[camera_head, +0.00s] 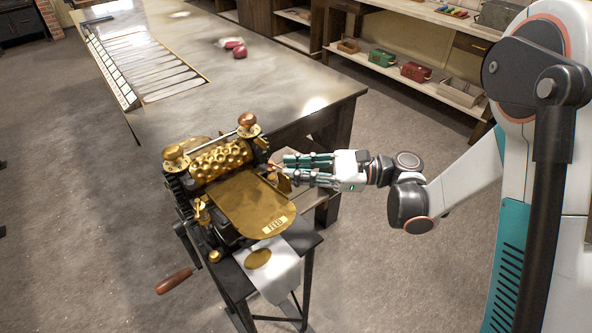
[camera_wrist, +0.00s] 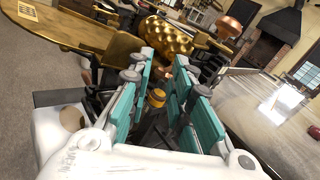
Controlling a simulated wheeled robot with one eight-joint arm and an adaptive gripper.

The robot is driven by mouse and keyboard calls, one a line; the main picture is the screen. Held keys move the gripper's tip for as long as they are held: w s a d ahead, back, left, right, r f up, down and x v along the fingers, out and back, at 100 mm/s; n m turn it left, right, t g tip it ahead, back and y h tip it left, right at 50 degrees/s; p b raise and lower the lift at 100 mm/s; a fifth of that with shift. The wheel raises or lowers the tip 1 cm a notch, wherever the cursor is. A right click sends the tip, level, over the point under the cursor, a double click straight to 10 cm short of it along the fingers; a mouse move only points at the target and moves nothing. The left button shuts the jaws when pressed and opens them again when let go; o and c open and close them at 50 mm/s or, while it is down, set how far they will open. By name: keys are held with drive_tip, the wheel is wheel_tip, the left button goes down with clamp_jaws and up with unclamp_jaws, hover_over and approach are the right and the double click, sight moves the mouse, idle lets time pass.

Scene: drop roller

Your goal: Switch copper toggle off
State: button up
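The drop roller machine (camera_head: 232,185) is black and brass, with a dimpled brass roller (camera_head: 215,158) and a flat brass feed plate (camera_head: 255,203). A small copper-coloured part (camera_head: 272,165), which looks like the toggle, stands at its right side. My gripper (camera_head: 283,168) is at that side, with its teal-padded fingers pointing left at the part. In the wrist view the fingers (camera_wrist: 159,62) are spread apart, with the dimpled roller (camera_wrist: 165,38) beyond them. A yellow-orange knob (camera_wrist: 157,97) shows between the fingers. Whether the fingers touch the toggle, and which way it is set, I cannot tell.
A crank with a wooden handle (camera_head: 174,281) sticks out at the machine's lower left. A large table (camera_head: 190,85) stands behind it, with red objects (camera_head: 238,50) on top. Shelves (camera_head: 420,80) with small boxes stand at the back right. The floor at left is clear.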

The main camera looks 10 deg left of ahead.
clamp_jaws()
drive_tip(key=shift+w+n+g+h, duration=0.4)
drive_tip(key=shift+n+g, duration=0.4)
drive_tip(key=shift+g, duration=0.4)
drive_tip(key=shift+r, duration=0.1)
unclamp_jaws()
